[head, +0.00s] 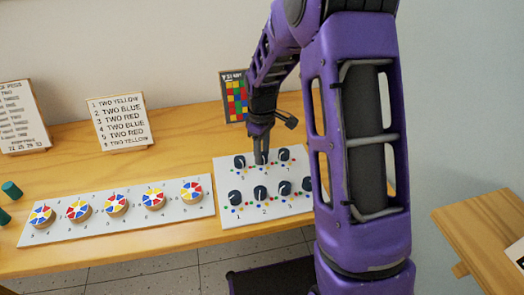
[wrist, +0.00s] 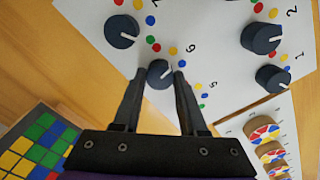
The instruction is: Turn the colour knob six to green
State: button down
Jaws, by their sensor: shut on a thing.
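The white knob panel (head: 222,180) lies on the table with two rows of dark round knobs and coloured dots around them. My gripper (head: 261,156) points down at the middle of the back row. In the wrist view, its two fingers (wrist: 160,74) are closed on the sides of colour knob six (wrist: 159,76), beside the printed 6. The knob's short white mark points up and right, towards the red and yellow dots; which one exactly is unclear. Knob seven (wrist: 122,31) is to its upper left. In the head view, my arm hides the panel's right end.
A second panel (head: 62,232) with several colour-wheel discs lies left. Text cards (head: 122,122) and a coloured-grid card (head: 235,100) stand behind. The grid card is near my gripper in the wrist view (wrist: 32,148). Green cylinders (head: 11,189) are far left. A wooden surface (head: 475,215) is at right.

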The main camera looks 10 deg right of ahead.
jog(key=m+p, duration=0.1)
jog(key=m, duration=0.6)
jog(key=m+p, duration=0.1)
jog(key=m, duration=0.5)
jog(key=shift+w+m, duration=0.1)
jog(key=shift+m, duration=0.3)
dwell(0.3)
jog(key=shift+c, duration=2.2)
grip_release()
notch_tip(320, 180, up, 18)
jog(key=p, duration=0.2)
jog(key=shift+f, duration=0.25)
